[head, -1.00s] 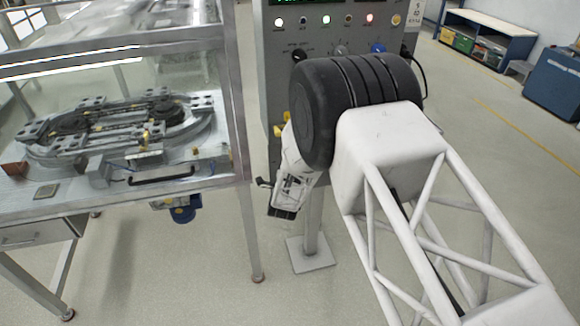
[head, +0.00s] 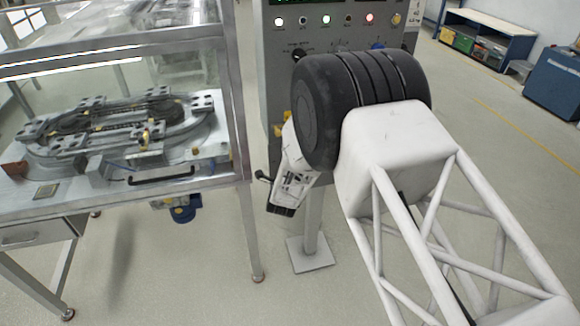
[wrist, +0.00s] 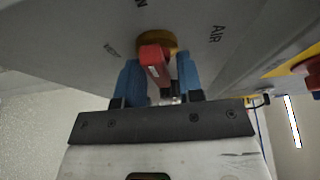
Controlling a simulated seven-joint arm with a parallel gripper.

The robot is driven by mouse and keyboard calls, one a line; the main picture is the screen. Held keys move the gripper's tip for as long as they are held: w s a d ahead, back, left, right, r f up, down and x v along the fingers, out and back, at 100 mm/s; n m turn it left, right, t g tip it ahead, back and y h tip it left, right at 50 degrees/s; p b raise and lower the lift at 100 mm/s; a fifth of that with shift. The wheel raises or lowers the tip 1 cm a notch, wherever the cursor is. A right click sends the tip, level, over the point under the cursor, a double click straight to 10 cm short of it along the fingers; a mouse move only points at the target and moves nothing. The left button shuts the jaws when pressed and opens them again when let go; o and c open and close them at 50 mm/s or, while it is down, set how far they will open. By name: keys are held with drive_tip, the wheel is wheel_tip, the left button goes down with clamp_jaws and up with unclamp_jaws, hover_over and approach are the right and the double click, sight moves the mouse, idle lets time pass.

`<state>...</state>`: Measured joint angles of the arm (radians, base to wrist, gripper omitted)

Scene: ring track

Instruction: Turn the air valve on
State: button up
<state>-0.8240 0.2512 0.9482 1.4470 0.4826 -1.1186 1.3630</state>
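The air valve shows in the wrist view as a red lever (wrist: 154,64) on a round yellow base (wrist: 160,42), on the underside of a grey panel marked "AIR" to its right. Other lettering to its left is only partly legible. My gripper (wrist: 160,78) has its two blue fingers apart, one on each side of the red lever. A narrow gap shows to the right of the lever; contact on the left side is unclear. In the head view my fingers and the valve lever are hidden behind my own arm.
A grey control cabinet (head: 275,70) with lamps and knobs stands behind my arm. A glazed enclosure with an oval track (head: 110,130) is at left. Another red part on yellow (wrist: 305,75) is at the right in the wrist view. Open floor lies at right.

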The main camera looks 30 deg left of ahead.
drive_tip(key=shift+o, duration=0.3)
drive_tip(key=shift+s, duration=0.1)
drive_tip(key=v, duration=0.7)
drive_tip(key=shift+s, duration=0.3)
drive_tip(key=shift+d, duration=0.15)
idle(0.4)
